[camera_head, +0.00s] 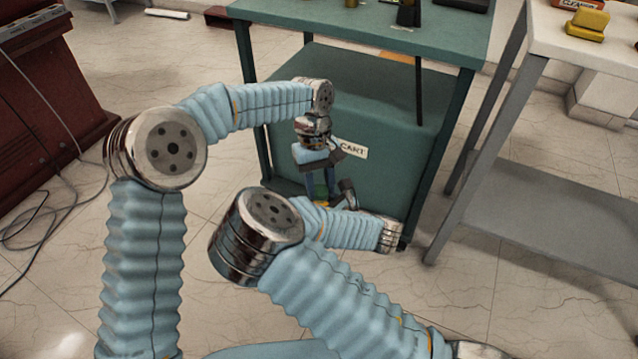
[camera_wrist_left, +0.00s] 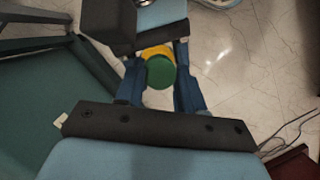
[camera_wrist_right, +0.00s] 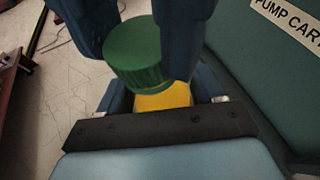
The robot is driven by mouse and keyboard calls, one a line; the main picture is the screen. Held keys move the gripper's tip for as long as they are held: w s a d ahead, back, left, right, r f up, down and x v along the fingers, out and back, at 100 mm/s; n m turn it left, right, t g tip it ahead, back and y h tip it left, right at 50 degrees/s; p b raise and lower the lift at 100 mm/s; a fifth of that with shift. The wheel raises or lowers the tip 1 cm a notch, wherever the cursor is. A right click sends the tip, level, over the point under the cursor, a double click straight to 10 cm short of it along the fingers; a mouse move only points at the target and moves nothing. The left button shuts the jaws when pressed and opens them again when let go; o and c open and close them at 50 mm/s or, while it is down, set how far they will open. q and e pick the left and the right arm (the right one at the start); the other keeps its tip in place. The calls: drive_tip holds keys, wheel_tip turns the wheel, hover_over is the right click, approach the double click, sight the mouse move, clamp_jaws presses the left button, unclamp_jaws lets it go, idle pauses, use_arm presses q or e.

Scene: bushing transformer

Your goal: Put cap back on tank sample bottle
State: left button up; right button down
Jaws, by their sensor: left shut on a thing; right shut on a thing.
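The green cap (camera_wrist_left: 161,71) sits between the fingers of my left gripper (camera_wrist_left: 158,82), which is shut on it. It also shows in the right wrist view (camera_wrist_right: 137,52), with the left fingers on both sides. The yellow sample bottle (camera_wrist_right: 165,98) is held by my right gripper (camera_wrist_right: 163,106), just below the cap. The bottle's yellow edge also shows behind the cap in the left wrist view (camera_wrist_left: 156,51). The cap overlaps the bottle's top in both wrist views. I cannot tell whether it is seated or only close above. In the head view my left gripper (camera_head: 318,186) points down.
The green pump cart (camera_head: 385,150) stands close behind the grippers, with a sign (camera_head: 352,147) on its side. A grey-shelved table (camera_head: 540,190) is at the right. A dark red cabinet (camera_head: 45,95) and loose cables are at the left. Tiled floor is open between them.

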use_arm(q)
drive_tip(key=m, duration=0.3)
drive_tip(key=m+y, duration=0.1)
drive_tip(key=m, duration=0.1)
drive_tip(key=shift+d+m+y, duration=0.15)
drive_tip(key=shift+m+y, duration=0.15)
drive_tip(key=shift+m, duration=0.1)
drive_tip(key=m, duration=0.3)
drive_tip(key=shift+y, duration=0.4)
drive_tip(key=o, duration=1)
drive_tip(key=shift+r, duration=0.1)
drive_tip(key=shift+s+r, duration=0.1)
drive_tip(key=shift+r, duration=2.1)
drive_tip(key=shift+c, duration=0.4)
drive_tip(key=shift+t, duration=0.3)
